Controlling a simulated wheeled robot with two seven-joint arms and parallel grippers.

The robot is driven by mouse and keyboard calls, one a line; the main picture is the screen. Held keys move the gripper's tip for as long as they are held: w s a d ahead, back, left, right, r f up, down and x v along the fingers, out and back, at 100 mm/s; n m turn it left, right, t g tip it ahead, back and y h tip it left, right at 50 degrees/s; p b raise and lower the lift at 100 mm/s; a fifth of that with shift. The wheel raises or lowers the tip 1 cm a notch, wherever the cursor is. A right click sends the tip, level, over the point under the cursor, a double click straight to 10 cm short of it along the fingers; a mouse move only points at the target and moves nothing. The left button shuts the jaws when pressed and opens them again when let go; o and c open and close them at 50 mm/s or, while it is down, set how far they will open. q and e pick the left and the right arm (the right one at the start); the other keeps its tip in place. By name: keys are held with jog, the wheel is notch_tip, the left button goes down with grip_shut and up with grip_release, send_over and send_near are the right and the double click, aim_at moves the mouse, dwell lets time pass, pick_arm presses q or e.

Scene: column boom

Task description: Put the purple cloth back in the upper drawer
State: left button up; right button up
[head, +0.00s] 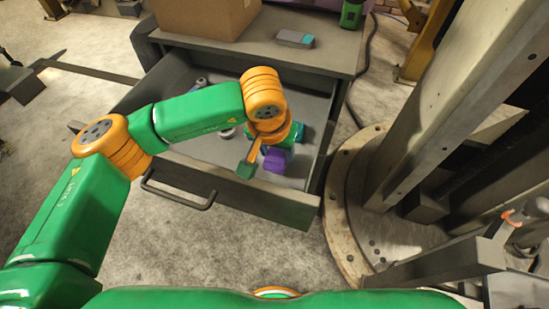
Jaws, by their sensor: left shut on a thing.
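The upper drawer (235,188) of a dark grey cabinet is pulled open towards me, with its bar handle (178,198) on the front. My left arm reaches over the drawer's left side. My left gripper (262,162) points down inside the drawer, near its front wall. It is shut on the purple cloth (277,160), which shows as a small bunched lump just inside the front wall. The gripper and wrist hide part of the cloth, and whether it touches the drawer floor is unclear. My right gripper is out of the picture.
A blue-green item (295,134) lies beside the cloth, and small round items lie farther left in the drawer. A cardboard box (205,15) and a grey-teal block (295,39) stand on the cabinet top. A large column (455,90) on a round base rises at the right.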

pick_arm(q)
jog(key=shift+s+f, duration=0.15)
jog(key=shift+f, duration=0.9)
jog(key=o, duration=1.3)
jog(key=shift+r, duration=0.25)
jog(key=b+v, duration=0.1)
jog(key=v, duration=1)
jog(key=shift+s+r, duration=0.15)
jog(key=shift+r, duration=0.25)
